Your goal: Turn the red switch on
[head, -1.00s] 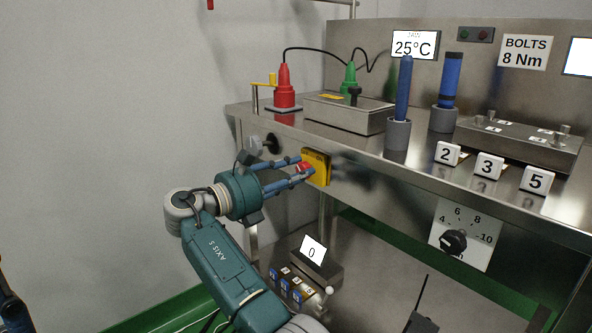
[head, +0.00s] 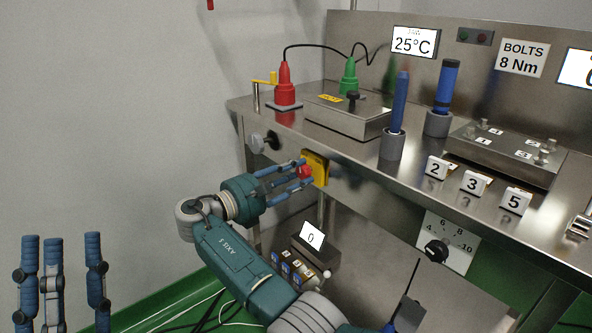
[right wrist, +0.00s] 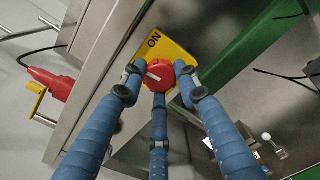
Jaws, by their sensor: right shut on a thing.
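The red switch (head: 305,172) is a round knob on a yellow plate (head: 320,168) on the front of the steel bench. In the right wrist view the red knob (right wrist: 160,76) has a white mark pointing toward the left finger, and the yellow plate (right wrist: 177,47) carries the word ON near its upper corner. My right gripper (head: 300,174) has its blue fingers around the knob and is shut on it, with the fingertips covering parts of its rim. My left gripper (head: 62,242) stands at the lower left, fingers up, spread and empty, far from the switch.
A black knob (head: 271,141) sticks out left of the switch. A red plug (head: 285,90) and a steel box (head: 345,115) stand on the bench above. The left wall side is free.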

